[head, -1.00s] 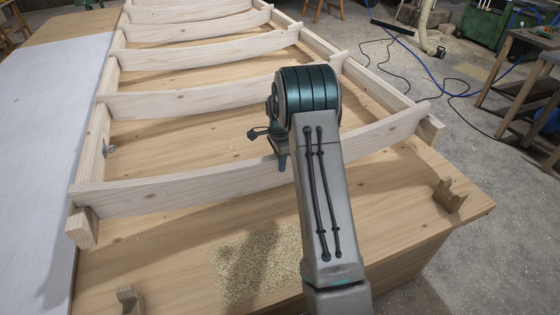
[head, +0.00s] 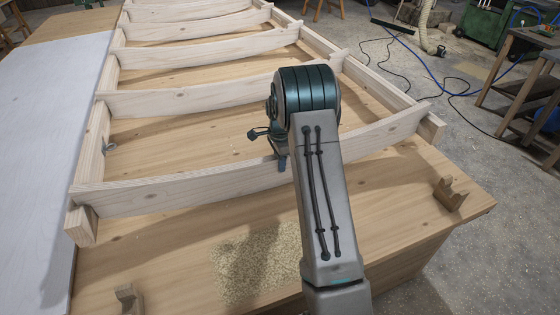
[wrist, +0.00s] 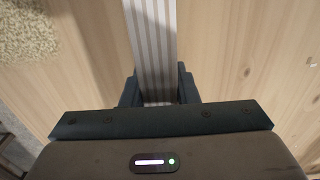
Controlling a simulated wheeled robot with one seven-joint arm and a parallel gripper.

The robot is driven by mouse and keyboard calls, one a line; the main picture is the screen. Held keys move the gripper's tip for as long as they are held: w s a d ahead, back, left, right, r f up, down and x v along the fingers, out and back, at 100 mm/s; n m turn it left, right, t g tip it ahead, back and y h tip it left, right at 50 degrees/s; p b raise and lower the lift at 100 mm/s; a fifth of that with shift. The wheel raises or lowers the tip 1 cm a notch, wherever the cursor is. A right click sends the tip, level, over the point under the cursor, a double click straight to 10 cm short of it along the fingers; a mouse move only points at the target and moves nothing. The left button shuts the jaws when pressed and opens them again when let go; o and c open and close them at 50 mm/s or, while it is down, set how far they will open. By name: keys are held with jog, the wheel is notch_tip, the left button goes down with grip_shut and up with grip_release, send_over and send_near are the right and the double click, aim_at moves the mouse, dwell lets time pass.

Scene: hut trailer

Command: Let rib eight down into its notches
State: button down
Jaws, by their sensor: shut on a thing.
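Rib eight (head: 180,192) is the nearest pale wooden cross-piece, with a curved edge. It spans the left side rail (head: 82,226) and the right side rail (head: 432,128) near their front ends. Its ends cross the rails at the notches; I cannot tell whether it sits fully down in them. My gripper (head: 283,163) is shut on the rib right of its middle, partly hidden by my arm. In the wrist view the rib's striped edge (wrist: 153,45) runs between the two dark fingers (wrist: 158,95).
Several other ribs (head: 190,101) cross the frame farther back. The wooden table (head: 380,215) carries a sawdust patch (head: 255,262) and two small notched wooden blocks, one at right (head: 449,194) and one at front left (head: 129,299). Cables (head: 440,85) lie on the floor at right.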

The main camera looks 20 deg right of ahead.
jog(key=c, duration=1)
grip_release()
jog(key=shift+c, duration=0.2)
notch_tip(320, 180, up, 14)
jog(key=shift+f, duration=0.15)
jog(key=s+a+r+n+t, duration=0.1)
jog(key=s+a+r+n, duration=0.35)
jog(key=s, duration=0.35)
jog(key=s+a+r+n+t, duration=0.1)
jog(key=s+a+r+n, duration=0.35)
jog(key=s, duration=0.45)
jog(key=s+a+f+n, duration=0.1)
jog(key=s+n, duration=0.3)
jog(key=s, duration=0.4)
jog(key=s+a+n+p, duration=0.1)
jog(key=s+n, duration=0.3)
jog(key=s, duration=0.4)
jog(key=shift+s+a+f+n+t, duration=0.2)
jog(key=shift+a+f+n+t, duration=0.2)
jog(key=shift+a, duration=0.5)
